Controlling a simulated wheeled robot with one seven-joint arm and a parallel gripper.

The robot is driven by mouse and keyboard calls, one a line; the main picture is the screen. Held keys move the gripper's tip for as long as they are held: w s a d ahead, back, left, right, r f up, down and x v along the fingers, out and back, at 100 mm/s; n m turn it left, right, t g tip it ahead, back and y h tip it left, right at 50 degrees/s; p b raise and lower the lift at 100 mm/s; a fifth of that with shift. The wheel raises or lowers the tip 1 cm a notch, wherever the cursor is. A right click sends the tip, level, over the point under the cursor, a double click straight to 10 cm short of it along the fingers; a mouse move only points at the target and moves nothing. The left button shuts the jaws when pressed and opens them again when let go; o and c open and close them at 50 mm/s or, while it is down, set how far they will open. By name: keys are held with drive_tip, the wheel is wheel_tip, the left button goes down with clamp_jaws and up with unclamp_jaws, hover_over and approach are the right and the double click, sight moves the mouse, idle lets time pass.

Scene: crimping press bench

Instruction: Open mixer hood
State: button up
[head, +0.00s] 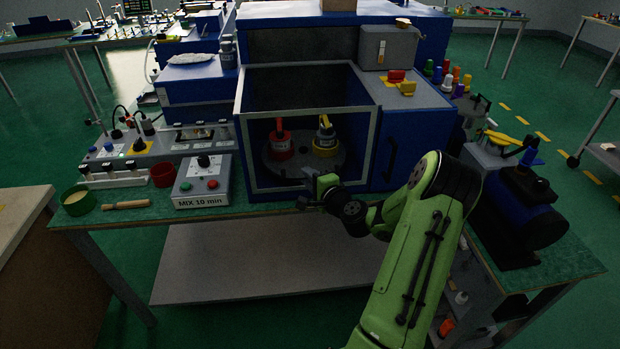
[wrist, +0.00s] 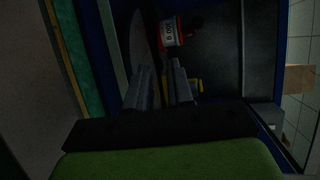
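The mixer (head: 415,145) is a large blue box on the bench. Its hood (head: 310,190) shows as a grey frame around the front opening, and it appears lowered over the front. Inside, a red pot (head: 280,147) and a yellow pot (head: 325,143) stand on a round plate. The labelled red pot also shows in the wrist view (wrist: 172,32). My gripper (head: 307,188) is at the lower edge of the frame, near its middle. In the wrist view its two fingers (wrist: 160,88) are apart, with nothing clear between them. Whether they touch the frame cannot be told.
A grey control box (head: 201,184) labelled "MIX 10 min" stands left of the mixer. A dark blue motor-like machine (head: 515,215) sits at the bench's right end. A red switch (head: 397,77) on a yellow plate is on the mixer's top right. A lower shelf (head: 250,265) runs underneath.

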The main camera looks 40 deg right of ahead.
clamp_jaws()
